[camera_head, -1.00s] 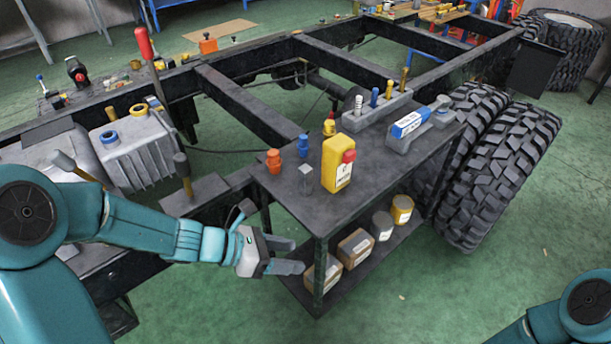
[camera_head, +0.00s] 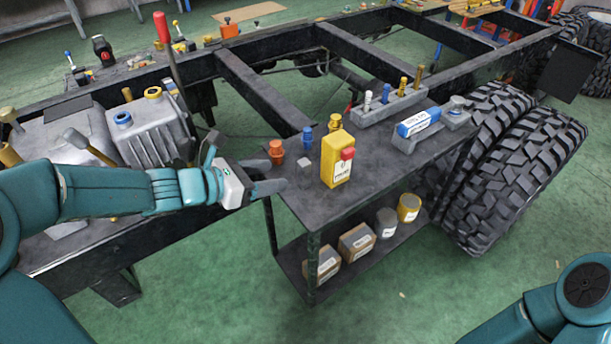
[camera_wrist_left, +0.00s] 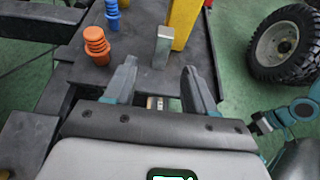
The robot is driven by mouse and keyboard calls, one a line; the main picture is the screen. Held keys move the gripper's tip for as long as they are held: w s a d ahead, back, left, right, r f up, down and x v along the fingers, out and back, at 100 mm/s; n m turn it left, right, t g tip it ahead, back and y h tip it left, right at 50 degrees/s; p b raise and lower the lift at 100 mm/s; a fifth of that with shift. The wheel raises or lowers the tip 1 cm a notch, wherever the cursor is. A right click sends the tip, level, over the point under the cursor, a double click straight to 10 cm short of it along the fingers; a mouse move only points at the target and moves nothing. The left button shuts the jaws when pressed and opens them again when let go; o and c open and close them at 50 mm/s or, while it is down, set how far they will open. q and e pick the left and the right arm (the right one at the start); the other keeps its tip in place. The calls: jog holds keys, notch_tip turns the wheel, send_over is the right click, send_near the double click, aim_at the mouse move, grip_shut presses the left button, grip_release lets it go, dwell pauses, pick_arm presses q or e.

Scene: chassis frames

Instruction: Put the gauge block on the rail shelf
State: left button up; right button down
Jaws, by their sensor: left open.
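The gauge block looks to be the small grey metal block (camera_head: 304,162) near the left end of the black two-level stand's top (camera_head: 290,187). In the left wrist view the block (camera_wrist_left: 162,46) stands upright, past the fingertips. My left gripper (camera_head: 275,178) is open at the stand's left edge, lower left of the block. In the left wrist view its fingers (camera_wrist_left: 158,78) are apart with nothing between them. Which surface is the rail shelf I cannot tell for sure; the stand adjoins the chassis rail.
A yellow bottle (camera_head: 337,165) stands just right of the block. Orange (camera_head: 276,152) and blue (camera_head: 307,140) fittings stand close behind it. A grey holder (camera_head: 385,108) and blue-white box (camera_head: 418,122) are farther right. The lower level (camera_head: 345,262) holds boxes and cans.

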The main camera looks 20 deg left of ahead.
aim_at(299, 172)
pick_arm(q)
jog(key=x, duration=0.4)
jog(key=shift+b, duration=0.3)
jog(key=b+x, duration=0.1)
jog(key=x, duration=0.4)
jog(key=shift+w+d+f, duration=0.15)
jog(key=shift+d, duration=0.2)
grip_shut()
